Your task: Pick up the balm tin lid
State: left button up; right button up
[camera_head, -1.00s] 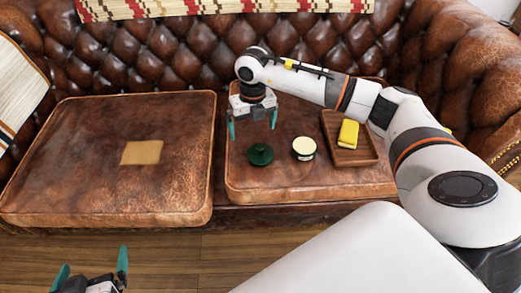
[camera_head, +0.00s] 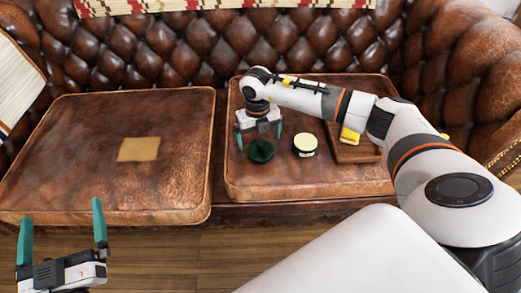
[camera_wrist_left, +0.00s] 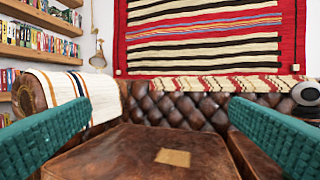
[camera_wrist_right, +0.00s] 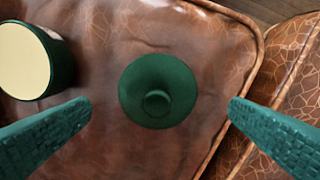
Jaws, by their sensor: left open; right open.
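The balm tin lid (camera_head: 260,151) is a dark green disc with a round knob, lying on the right seat cushion. It shows whole in the right wrist view (camera_wrist_right: 158,91), knob facing the camera. My right gripper (camera_head: 259,143) is open and empty above the lid, with its fingertips apart on either side of it in the right wrist view (camera_wrist_right: 160,104). The balm tin (camera_head: 305,145), dark green with a cream top face, stands just right of the lid; it also shows in the right wrist view (camera_wrist_right: 30,62). My left gripper (camera_head: 62,235) is open and empty at the lower left, away from the lid.
A brown wooden tray (camera_head: 355,153) with a yellow item (camera_head: 349,136) lies right of the tin, partly hidden by my right arm. A tan patch (camera_head: 138,149) lies on the otherwise clear left cushion (camera_head: 70,180). The tufted sofa back rises behind.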

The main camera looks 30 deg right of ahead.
aim_at(260, 142)
jog(key=f, duration=0.1)
jog(key=f+b, duration=0.1)
jog(key=f, duration=0.1)
jog(key=shift+d, duration=0.2)
pick_arm(q)
jog(key=shift+s+d+r+t+h, duration=0.1)
jog(key=shift+s+r+t+h, duration=0.2)
jog(key=shift+r+t, duration=0.45)
jog(key=shift+s+r+t+h, duration=0.3)
jog(key=shift+r+t, duration=0.3)
jog(key=shift+r, duration=0.3)
jog(key=shift+s+d+r+t+h, duration=0.1)
jog(key=shift+s+r+t+h, duration=0.15)
jog(key=shift+r+t, duration=0.5)
pick_arm(e)
jog(key=shift+f, duration=0.35)
pick_arm(q)
jog(key=shift+r, duration=0.1)
pick_arm(e)
jog(key=c, duration=0.9)
